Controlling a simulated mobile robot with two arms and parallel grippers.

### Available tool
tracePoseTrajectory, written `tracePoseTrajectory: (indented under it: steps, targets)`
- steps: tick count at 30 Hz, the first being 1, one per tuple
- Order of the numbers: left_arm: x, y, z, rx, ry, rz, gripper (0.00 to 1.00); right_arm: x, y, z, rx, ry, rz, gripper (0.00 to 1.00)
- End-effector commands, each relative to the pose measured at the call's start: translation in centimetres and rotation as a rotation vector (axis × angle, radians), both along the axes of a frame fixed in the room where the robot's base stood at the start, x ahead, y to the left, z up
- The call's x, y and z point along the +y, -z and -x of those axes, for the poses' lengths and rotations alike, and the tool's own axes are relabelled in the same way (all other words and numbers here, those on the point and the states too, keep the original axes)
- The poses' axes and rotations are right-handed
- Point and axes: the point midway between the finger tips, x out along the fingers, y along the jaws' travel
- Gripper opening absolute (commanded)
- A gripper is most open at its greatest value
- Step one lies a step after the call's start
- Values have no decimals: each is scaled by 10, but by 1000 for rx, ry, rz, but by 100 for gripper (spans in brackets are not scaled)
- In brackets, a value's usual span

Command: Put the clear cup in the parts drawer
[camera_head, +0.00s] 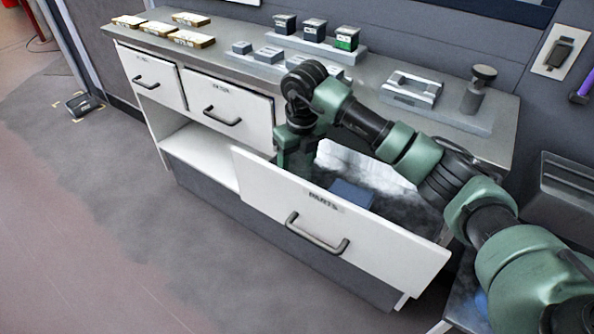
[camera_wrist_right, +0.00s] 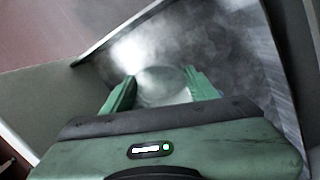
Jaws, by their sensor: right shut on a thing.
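The parts drawer (camera_head: 262,190) is pulled open at the front of the cabinet, with the label PARTS on its front. My right gripper (camera_head: 293,165) reaches down into its left end. In the right wrist view the gripper (camera_wrist_right: 160,88) is shut on the clear cup (camera_wrist_right: 163,82), which sits between the two green fingers. The cup is hidden in the head view. The drawer's interior (camera_wrist_right: 225,55) surrounds the cup in the wrist view; I cannot tell whether the cup touches the floor. My left gripper is not in view.
A blue block (camera_head: 352,193) lies in the drawer, right of my gripper. The worktop (camera_head: 235,25) above carries small boxes, grey blocks and a metal knob-topped piece (camera_head: 478,90). Two closed drawers (camera_head: 228,108) are to the left.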

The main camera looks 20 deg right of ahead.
Motion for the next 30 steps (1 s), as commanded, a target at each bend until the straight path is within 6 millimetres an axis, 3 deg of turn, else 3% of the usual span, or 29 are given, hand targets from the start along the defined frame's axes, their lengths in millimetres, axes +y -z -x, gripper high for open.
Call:
tracePoseTrajectory:
  steps: [4, 17, 18, 20, 30]
  targets:
    - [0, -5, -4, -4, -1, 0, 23, 0, 22, 0, 1, 0, -1, 20]
    - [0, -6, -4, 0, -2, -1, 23, 0, 26, 0, 0, 0, 0, 20]
    - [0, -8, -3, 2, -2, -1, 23, 0, 25, 0, 0, 0, 0, 67]
    - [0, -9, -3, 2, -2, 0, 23, 0, 25, 0, 0, 0, 0, 80]
    - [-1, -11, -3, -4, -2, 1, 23, 0, 24, 0, 0, 0, 0, 80]
